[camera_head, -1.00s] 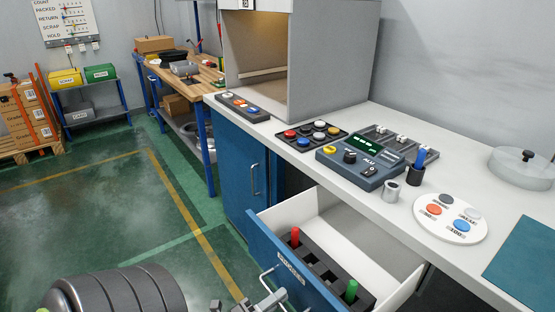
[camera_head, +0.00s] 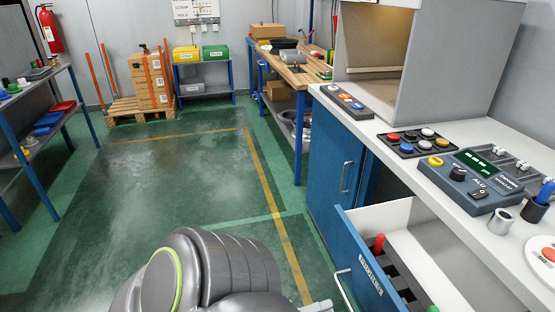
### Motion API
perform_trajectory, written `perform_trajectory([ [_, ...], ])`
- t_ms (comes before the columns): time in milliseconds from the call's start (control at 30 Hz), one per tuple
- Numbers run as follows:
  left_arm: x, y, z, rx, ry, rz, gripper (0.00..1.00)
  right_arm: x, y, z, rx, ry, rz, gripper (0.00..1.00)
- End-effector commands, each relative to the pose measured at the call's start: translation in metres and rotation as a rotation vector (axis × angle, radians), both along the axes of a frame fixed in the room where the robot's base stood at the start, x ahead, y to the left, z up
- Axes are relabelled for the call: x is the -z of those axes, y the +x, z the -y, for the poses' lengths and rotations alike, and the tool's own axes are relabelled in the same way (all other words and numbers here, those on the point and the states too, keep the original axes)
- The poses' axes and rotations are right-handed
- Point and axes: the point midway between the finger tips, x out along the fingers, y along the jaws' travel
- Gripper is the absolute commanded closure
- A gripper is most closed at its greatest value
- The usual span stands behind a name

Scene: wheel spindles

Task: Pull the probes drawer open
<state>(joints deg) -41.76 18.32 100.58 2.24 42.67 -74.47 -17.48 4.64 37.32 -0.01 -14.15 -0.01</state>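The probes drawer (camera_head: 358,248) is pulled out from under the white counter, with a blue front, a label and pale inner walls. A black slotted rack (camera_head: 393,268) inside it holds a red-topped probe (camera_head: 379,243); a green top (camera_head: 432,309) shows at the bottom edge. The drawer's bar handle (camera_head: 343,290) is on the front. A small light-grey piece of my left gripper (camera_head: 318,306) shows at the bottom edge, left of the handle. Its fingers are mostly cut off, so its opening and any contact are hidden. My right gripper is out of view.
The counter (camera_head: 350,118) carries a grey meter (camera_head: 472,180), a button tray (camera_head: 415,141), a metal cup (camera_head: 501,221) and a pen holder (camera_head: 537,208). A blue cabinet door (camera_head: 335,165) is shut beside the drawer. Open green floor (camera_head: 170,190) lies to the left.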

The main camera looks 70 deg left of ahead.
Motion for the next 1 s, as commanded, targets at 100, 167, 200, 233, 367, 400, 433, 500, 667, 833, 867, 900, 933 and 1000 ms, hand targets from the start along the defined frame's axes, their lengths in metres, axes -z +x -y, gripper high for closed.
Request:
perform_trajectory([
  [100, 0.009, -0.032, -0.003, -0.002, -0.001, -0.005, 0.75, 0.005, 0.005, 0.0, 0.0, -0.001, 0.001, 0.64],
  [167, 0.012, -0.046, -0.004, -0.002, -0.001, -0.006, 0.75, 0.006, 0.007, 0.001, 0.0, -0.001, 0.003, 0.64],
  [200, 0.013, -0.055, -0.005, -0.002, -0.001, -0.006, 0.75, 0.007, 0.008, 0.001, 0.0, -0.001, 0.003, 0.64],
  [233, 0.015, -0.061, -0.005, -0.002, -0.001, -0.006, 0.75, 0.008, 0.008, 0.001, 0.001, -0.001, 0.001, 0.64],
  [367, 0.018, -0.085, -0.007, -0.002, -0.001, -0.004, 0.75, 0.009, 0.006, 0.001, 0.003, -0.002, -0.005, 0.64],
  [400, 0.019, -0.09, -0.007, -0.001, 0.0, -0.003, 0.75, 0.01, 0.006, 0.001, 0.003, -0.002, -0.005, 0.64],
  [433, 0.02, -0.094, -0.008, -0.001, 0.0, -0.003, 0.75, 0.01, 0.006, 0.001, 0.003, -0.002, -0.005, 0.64],
  [500, 0.02, -0.101, -0.008, -0.001, 0.0, -0.002, 0.75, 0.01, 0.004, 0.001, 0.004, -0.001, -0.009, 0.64],
  [667, 0.021, -0.107, -0.009, 0.0, 0.0, 0.001, 0.75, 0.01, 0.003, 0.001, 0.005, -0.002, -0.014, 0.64],
  [833, 0.02, -0.107, -0.009, 0.0, 0.0, 0.001, 0.75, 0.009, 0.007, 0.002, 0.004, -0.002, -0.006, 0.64],
  [867, 0.02, -0.107, -0.009, 0.0, 0.0, 0.001, 0.75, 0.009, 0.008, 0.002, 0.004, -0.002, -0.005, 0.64],
  [900, 0.02, -0.107, -0.009, 0.0, 0.0, 0.001, 0.75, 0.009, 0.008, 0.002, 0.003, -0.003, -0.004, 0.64],
  [933, 0.02, -0.107, -0.009, 0.0, 0.0, 0.001, 0.75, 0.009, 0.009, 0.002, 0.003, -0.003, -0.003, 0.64],
  [1000, 0.02, -0.107, -0.009, 0.0, 0.0, 0.001, 0.75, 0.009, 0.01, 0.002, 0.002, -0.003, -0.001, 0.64],
])
